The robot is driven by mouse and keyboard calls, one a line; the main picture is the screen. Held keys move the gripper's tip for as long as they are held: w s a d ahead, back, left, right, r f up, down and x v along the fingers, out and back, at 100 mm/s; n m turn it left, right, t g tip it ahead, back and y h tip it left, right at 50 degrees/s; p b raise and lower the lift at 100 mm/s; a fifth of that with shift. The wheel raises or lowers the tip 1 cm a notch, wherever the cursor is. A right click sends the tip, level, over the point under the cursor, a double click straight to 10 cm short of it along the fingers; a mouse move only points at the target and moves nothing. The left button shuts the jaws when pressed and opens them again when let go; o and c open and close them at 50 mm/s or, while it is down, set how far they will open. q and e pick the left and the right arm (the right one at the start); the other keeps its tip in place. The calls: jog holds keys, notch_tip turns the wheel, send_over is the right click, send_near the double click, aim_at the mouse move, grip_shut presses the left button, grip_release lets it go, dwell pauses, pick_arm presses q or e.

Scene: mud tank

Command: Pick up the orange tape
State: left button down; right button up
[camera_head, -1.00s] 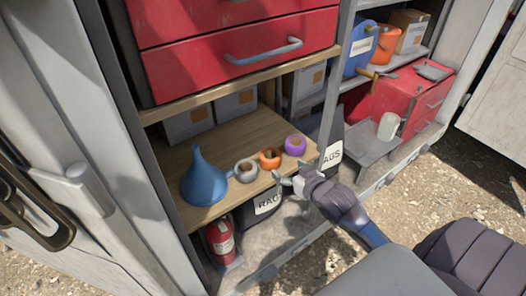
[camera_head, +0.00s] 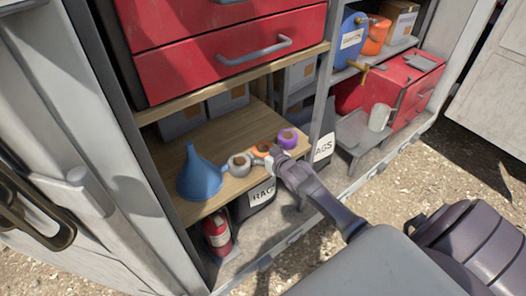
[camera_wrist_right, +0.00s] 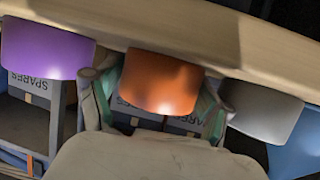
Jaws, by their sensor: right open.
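The orange tape (camera_head: 262,149) lies on the wooden shelf between a grey tape roll (camera_head: 239,164) and a purple tape roll (camera_head: 288,137). My right gripper (camera_head: 268,163) is at the shelf's front edge by the orange tape and partly hides it. In the right wrist view the orange tape (camera_wrist_right: 160,84) sits between the two open fingers (camera_wrist_right: 158,100), with the purple tape (camera_wrist_right: 47,50) and grey tape (camera_wrist_right: 262,108) to either side. I cannot tell whether the fingers touch it. My left gripper is not in view.
A blue funnel (camera_head: 200,176) stands left of the tapes on the shelf (camera_head: 215,140). Red drawers (camera_head: 225,50) hang above. A rags bag (camera_head: 260,195) and a fire extinguisher (camera_head: 217,233) are below the shelf. A white mug (camera_head: 380,116) stands to the right.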

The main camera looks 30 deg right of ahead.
jog(key=shift+w, duration=0.1)
jog(key=c, duration=0.8)
jog(key=shift+c, duration=0.2)
